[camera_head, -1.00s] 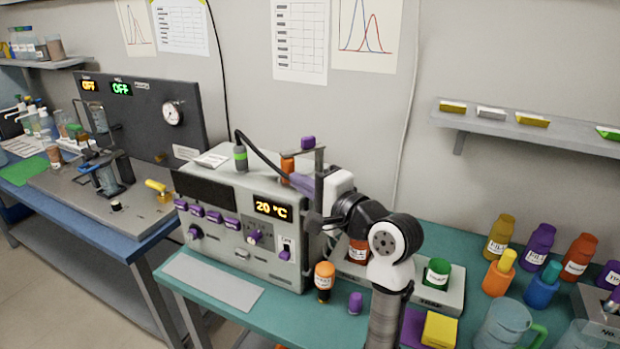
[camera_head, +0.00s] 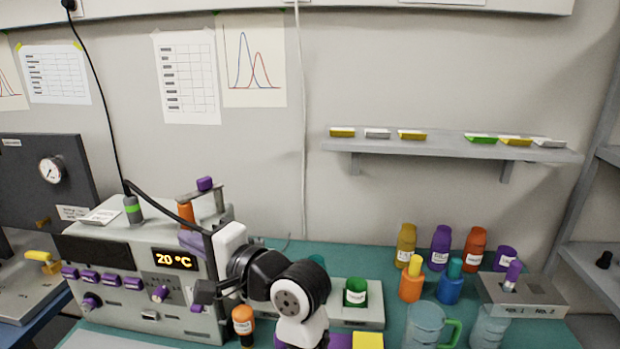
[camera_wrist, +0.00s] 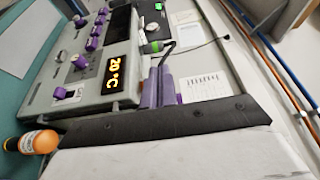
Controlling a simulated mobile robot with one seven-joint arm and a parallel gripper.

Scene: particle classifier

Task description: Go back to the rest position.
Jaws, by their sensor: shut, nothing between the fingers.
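My gripper (camera_head: 190,242) is at the upper right of the grey machine with the "20 °C" display (camera_head: 174,260), its purple-grey fingers pointing left. In the wrist view my gripper (camera_wrist: 158,78) shows two fingers together with nothing held, in front of the machine's casing (camera_wrist: 122,98). I cannot tell whether the fingers touch the machine. My arm bends in from the lower middle of the head view and covers part of the bench.
A green container (camera_head: 355,292), several coloured bottles and a clear jug (camera_head: 424,328) stand further right. A wall shelf (camera_head: 450,145) holds small coloured pieces.

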